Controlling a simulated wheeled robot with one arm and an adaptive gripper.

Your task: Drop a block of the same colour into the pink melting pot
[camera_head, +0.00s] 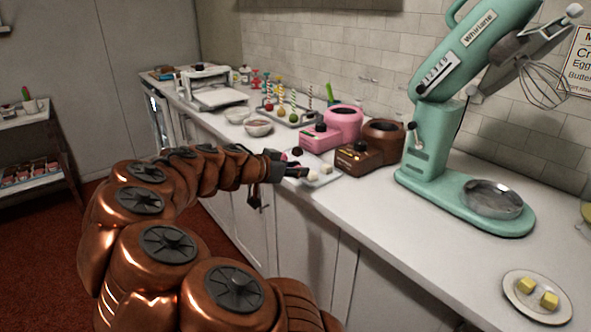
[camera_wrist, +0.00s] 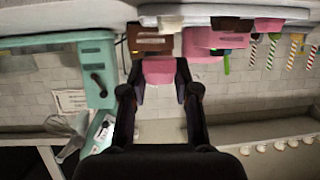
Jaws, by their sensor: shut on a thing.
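The pink melting pot (camera_head: 341,119) stands on the counter against the tiled wall, its round opening facing up. It also shows in the upside-down wrist view (camera_wrist: 203,44). The brown melting pot (camera_head: 356,159) stands right beside it. My gripper (camera_head: 300,172) reaches over the pale tray (camera_head: 327,181) in front of the pots. In the wrist view my gripper (camera_wrist: 160,82) is shut on a pink block (camera_wrist: 160,69) held between its fingertips. Pale blocks (camera_head: 326,168) and a dark block (camera_head: 297,152) are on the tray.
The mint-green mixer (camera_head: 428,148) stands right of the pots. A plate (camera_head: 521,304) with yellow blocks is at the front right. Bowls (camera_head: 258,128) and a rack of cake pops (camera_head: 291,117) stand to the left.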

